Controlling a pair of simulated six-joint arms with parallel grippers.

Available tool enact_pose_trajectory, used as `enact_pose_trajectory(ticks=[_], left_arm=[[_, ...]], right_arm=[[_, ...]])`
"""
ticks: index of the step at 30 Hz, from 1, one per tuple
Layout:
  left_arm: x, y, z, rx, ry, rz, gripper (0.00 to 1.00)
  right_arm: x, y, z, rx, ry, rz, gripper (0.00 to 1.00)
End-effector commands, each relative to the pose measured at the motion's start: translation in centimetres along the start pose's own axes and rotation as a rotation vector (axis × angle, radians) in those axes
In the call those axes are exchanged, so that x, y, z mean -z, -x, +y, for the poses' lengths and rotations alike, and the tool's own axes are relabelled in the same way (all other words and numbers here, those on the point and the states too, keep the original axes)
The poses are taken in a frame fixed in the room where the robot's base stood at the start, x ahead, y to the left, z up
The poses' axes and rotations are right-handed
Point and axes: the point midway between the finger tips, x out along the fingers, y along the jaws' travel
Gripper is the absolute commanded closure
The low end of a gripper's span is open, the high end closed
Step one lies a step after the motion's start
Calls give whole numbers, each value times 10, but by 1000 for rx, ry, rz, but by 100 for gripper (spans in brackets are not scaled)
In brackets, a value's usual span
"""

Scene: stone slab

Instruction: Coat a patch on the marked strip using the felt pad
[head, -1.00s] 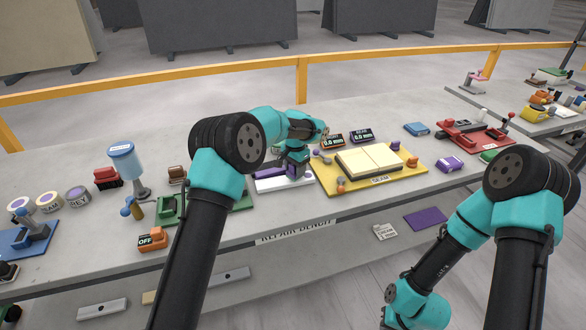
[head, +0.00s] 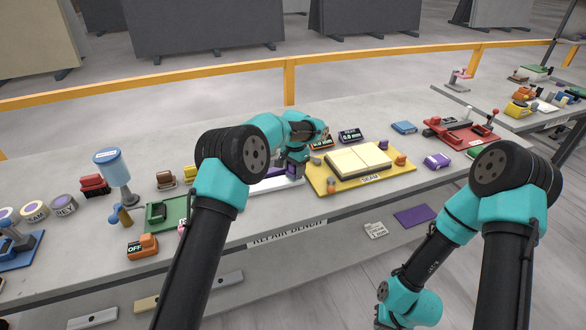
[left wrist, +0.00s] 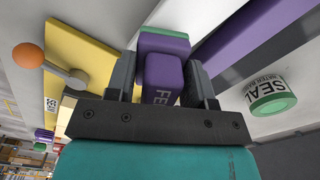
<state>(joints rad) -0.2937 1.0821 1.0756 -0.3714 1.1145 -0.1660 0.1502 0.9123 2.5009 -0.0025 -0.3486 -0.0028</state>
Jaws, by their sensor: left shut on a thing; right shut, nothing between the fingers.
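My left gripper (head: 293,166) is shut on a purple felt pad (left wrist: 160,75) with a green layer at its far end and part of a white label. The pad also shows as a small purple patch in the head view. A white board with a purple strip (head: 262,174) lies just left of the gripper, partly hidden by my arm. The purple strip (left wrist: 265,35) shows in the left wrist view, apart from the pad. Whether the pad touches any surface is unclear. My right arm hangs low at the bottom right, and its gripper is out of frame.
A yellow SEAM board (head: 327,186) with cream slabs lies right of the gripper, with small knobs around it. A green-rimmed SEAL item (left wrist: 272,100) shows in the wrist view. A green fixture (head: 160,213) and an orange OFF switch (head: 143,246) are at left.

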Motion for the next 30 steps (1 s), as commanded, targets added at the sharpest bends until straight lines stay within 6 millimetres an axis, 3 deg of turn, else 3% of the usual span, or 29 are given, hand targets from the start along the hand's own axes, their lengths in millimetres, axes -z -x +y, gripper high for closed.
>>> enact_pose_trajectory(ticks=[14, 30], left_arm=[[-1, -2, -1, 0, 0, 0, 70], [-31, -3, -17, 0, 1, 0, 70]], right_arm=[[0, 0, 0, 0, 0, 0, 100], [0, 0, 0, 0, 0, 0, 100]])
